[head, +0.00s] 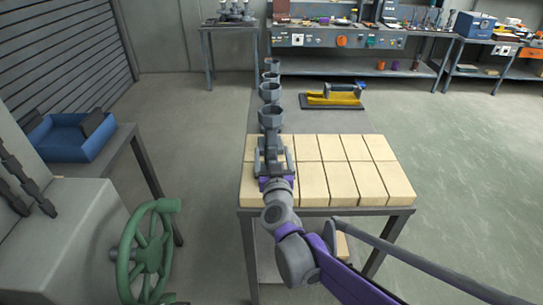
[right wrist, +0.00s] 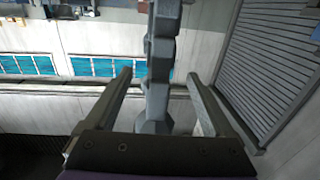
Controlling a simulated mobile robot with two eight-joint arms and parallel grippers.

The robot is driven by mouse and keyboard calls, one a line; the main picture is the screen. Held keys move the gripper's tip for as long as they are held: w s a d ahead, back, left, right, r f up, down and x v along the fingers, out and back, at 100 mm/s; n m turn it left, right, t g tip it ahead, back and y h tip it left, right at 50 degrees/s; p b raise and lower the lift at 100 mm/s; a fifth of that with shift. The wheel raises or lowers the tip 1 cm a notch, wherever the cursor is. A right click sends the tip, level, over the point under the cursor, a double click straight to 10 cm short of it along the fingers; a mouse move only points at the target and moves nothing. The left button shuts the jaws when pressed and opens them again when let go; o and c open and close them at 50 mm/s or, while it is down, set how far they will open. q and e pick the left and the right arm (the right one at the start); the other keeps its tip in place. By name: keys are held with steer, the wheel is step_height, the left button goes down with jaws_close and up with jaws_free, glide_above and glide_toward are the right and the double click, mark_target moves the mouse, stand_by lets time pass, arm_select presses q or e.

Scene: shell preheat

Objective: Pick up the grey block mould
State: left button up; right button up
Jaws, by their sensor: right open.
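Several grey cup-shaped pieces stand in a row on the bench; the nearest one (head: 271,117) may be the grey block mould, but I cannot tell for sure. My right gripper (head: 272,152) is open just in front of this nearest piece, above the pale blocks. In the right wrist view a grey blocky upright piece (right wrist: 157,95) shows between the two spread fingers of the gripper (right wrist: 158,78). I cannot tell whether the fingers touch it. My left gripper is not in view.
Pale blocks (head: 348,172) cover the near end of the bench. A dark tray with a yellow piece (head: 333,97) lies right of the cups. A green handwheel (head: 148,250) and a blue bin (head: 70,140) are at left. The floor at right is clear.

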mark_target(272, 154)
steer(key=w, duration=0.3)
steer(key=shift+w+a, duration=0.1)
jaws_close()
stand_by(0.4)
